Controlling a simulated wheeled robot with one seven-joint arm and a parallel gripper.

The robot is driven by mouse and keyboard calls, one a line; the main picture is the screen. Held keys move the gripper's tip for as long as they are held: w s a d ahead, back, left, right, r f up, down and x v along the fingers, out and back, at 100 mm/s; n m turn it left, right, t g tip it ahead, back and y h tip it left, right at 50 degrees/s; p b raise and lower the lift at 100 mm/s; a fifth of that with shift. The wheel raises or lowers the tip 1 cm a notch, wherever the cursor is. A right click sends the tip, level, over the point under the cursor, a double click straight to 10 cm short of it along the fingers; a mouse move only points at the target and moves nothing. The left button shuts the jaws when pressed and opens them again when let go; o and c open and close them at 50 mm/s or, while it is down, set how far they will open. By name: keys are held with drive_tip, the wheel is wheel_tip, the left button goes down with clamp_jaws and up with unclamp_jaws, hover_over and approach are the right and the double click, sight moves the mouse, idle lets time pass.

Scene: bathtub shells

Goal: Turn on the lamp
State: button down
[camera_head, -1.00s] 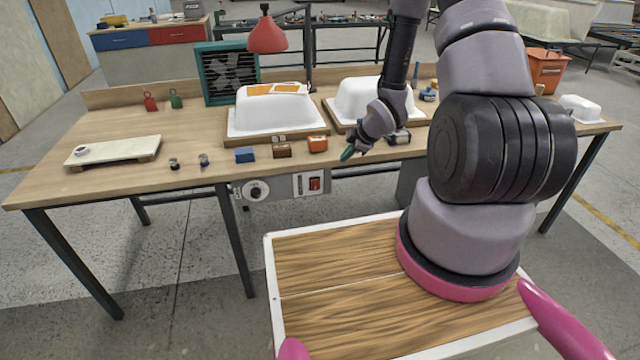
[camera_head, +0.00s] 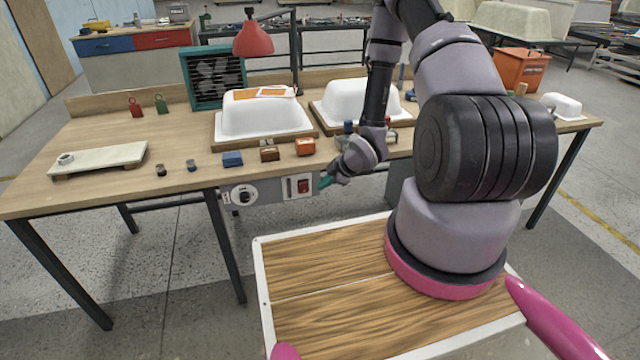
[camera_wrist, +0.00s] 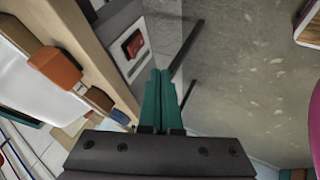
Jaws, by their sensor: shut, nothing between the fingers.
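The red lamp (camera_head: 253,38) hangs on its dark arm over the back of the workbench. A grey control panel (camera_head: 268,192) on the bench's front edge carries a round dial (camera_head: 243,194) and a red rocker switch (camera_head: 303,186). The red switch also shows in the wrist view (camera_wrist: 134,44). My gripper (camera_head: 326,181) is just right of the switch, at about panel height, its teal fingers pointing left. In the wrist view the fingers (camera_wrist: 158,78) are together and empty, apart from the switch. Whether the lamp is lit is hard to tell.
White tub shells (camera_head: 262,115) stand on wooden bases on the bench. Blue, brown and orange blocks (camera_head: 305,147) sit near the front edge above the panel. A fan (camera_head: 216,78) stands at the back. The space before the panel is open.

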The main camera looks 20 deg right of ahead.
sight(302, 184)
drive_tip(key=shift+w+a+f, duration=0.55)
drive_tip(key=shift+w+f, duration=0.4)
drive_tip(key=shift+w, duration=0.4)
drive_tip(key=shift+w+a+f, duration=0.5)
drive_tip(key=shift+w+f, duration=0.4)
drive_tip(key=shift+w, duration=0.4)
drive_tip(key=shift+w+a+f, duration=0.55)
drive_tip(key=shift+w+f, duration=0.4)
drive_tip(key=shift+w, duration=0.4)
drive_tip(key=shift+w+r, duration=0.1)
drive_tip(key=shift+w, duration=0.25)
drive_tip(key=shift+r, duration=0.85)
